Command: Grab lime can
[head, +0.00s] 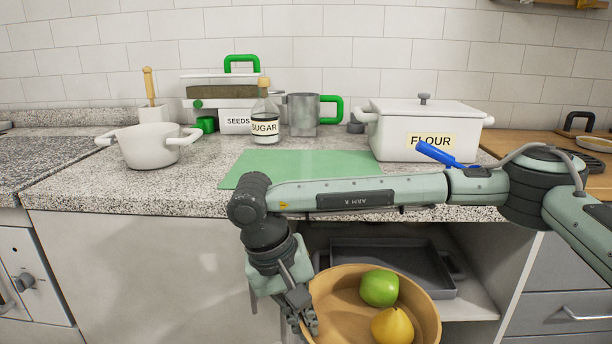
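No can in lime colour shows in the head view. A round green fruit (379,288), possibly a lime, lies in a wooden bowl (336,300) at the bottom centre, beside a yellow pear (392,326). My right gripper (303,318) points down at the bowl's left rim. Its fingers appear to straddle the rim and look closed on it, though the contact is partly hidden. The bowl's bottom is cut off by the picture edge. My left gripper is out of view.
The counter holds a green mat (270,165), a white pot (150,148), a sugar bottle (265,120), a metal mug (303,115), a seeds container (237,122) and a flour container (395,140). A blue object (440,155) lies behind my arm. A grey tray (400,262) sits in the open cabinet.

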